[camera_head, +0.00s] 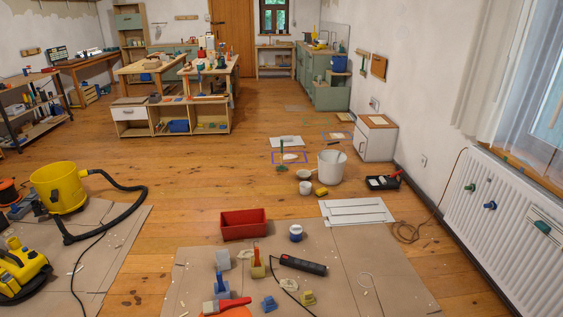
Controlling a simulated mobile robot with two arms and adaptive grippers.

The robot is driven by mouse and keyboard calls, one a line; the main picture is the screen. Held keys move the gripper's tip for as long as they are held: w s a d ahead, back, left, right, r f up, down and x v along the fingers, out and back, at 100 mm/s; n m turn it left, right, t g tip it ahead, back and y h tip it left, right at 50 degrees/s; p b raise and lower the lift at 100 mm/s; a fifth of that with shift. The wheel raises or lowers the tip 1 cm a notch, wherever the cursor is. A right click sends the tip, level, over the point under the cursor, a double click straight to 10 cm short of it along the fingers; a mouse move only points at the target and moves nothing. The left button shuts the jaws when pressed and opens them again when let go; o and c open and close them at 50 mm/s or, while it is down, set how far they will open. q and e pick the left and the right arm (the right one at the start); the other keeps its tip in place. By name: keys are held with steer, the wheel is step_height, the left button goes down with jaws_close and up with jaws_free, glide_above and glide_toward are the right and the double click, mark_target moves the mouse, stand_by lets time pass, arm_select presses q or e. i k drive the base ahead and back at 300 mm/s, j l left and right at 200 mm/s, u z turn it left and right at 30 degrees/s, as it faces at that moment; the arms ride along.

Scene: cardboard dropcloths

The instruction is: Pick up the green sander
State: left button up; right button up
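Neither of my grippers is in view. I cannot say for certain which thing is the green sander. A small green object (541,227) sits on the white radiator at the right edge, and a smaller dark green one (470,187) is on the radiator further left. A small yellow-green block (307,298) lies on the near cardboard. All are too small to identify surely.
A yellow vacuum (60,187) with a black hose stands left. Bare wood floor (185,200) lies between. A white bucket (331,168) stands beyond.

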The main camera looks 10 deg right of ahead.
mark_target(282, 168)
steer(key=i+j+u, duration=0.35)
steer(key=j+u, duration=0.15)
steer(key=i+j+u, duration=0.8)
steer(key=u, duration=0.15)
steer(key=i+j+z, duration=0.1)
steer(key=i, duration=0.45)
steer(key=i+j+z, duration=0.15)
steer(key=i, duration=0.35)
steer(key=i+l+z, duration=0.15)
steer(key=i+z, duration=0.7)
steer(key=i, duration=0.15)
steer(key=i+j+z, duration=0.15)
steer(key=i+z, duration=0.45)
steer(key=i, duration=1.9)
steer(key=i+z, duration=0.15)
steer(key=i, duration=0.35)
steer(key=i+j+z, duration=0.15)
steer(key=i, duration=0.3)
steer(key=i+z, duration=0.15)
steer(key=i, duration=0.3)
steer(key=i+j+z, duration=0.15)
steer(key=i, duration=0.35)
steer(key=i+l+z, duration=0.15)
steer(key=i+z, duration=0.75)
steer(key=i+j, duration=0.05)
steer(key=i, duration=0.05)
